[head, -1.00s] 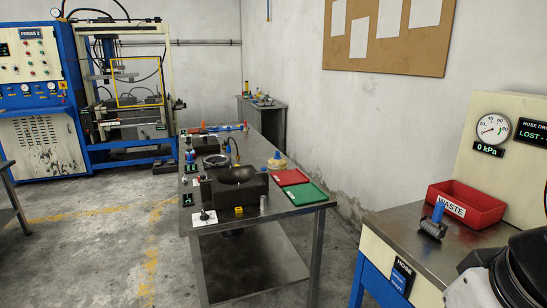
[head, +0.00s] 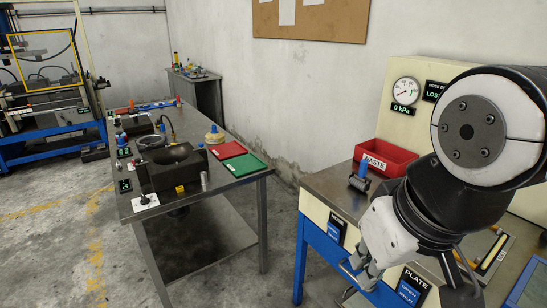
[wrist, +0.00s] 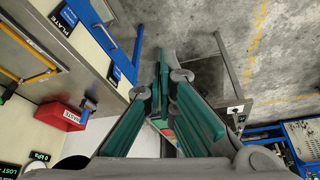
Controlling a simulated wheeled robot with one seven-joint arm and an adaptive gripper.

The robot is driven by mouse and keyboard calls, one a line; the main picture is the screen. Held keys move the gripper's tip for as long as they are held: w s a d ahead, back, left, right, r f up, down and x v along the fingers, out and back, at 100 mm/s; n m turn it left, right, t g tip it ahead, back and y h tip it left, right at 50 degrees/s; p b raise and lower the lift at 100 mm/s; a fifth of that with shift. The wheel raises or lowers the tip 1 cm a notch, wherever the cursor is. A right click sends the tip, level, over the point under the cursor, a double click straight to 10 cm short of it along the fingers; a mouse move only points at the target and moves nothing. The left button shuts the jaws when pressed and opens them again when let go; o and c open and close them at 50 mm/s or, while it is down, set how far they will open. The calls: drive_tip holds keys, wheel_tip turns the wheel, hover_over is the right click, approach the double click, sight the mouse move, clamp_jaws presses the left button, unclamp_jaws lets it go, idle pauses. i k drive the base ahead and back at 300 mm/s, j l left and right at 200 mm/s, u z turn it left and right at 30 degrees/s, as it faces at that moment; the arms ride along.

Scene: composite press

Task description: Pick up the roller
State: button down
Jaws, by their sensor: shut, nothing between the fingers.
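The roller (head: 360,176) has a blue upright handle and a dark grey cylinder. It stands on the metal bench top just in front of the red waste bin (head: 390,155). In the wrist view the roller (wrist: 88,104) is small, at left beside the red bin (wrist: 58,116). My gripper (head: 362,272) hangs in front of the bench edge, nearer the camera than the roller and apart from it. In the wrist view its green-padded fingers (wrist: 165,85) are closed together with nothing between them.
The blue-and-cream bench (head: 318,212) carries a gauge (head: 405,91) reading 0 kPa and a PLATE label (head: 412,285). A steel table (head: 240,183) with a black mould, red tray and green tray stands left. Floor between them is clear.

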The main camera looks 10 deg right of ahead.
sight(362, 186)
drive_tip(key=i+j+z, duration=0.1)
drive_tip(key=z, duration=0.25)
drive_tip(key=i+j+z, duration=0.1)
drive_tip(key=z, duration=0.3)
drive_tip(key=i+j+z, duration=0.1)
drive_tip(key=j, duration=0.25)
drive_tip(key=i+j+z, duration=0.15)
drive_tip(key=i+j, duration=0.2)
drive_tip(key=i+j+z, duration=0.1)
drive_tip(key=j, duration=0.3)
drive_tip(key=i+j+z, duration=0.1)
drive_tip(key=i+j, duration=0.15)
drive_tip(key=j, duration=0.15)
drive_tip(key=i+j, duration=0.5)
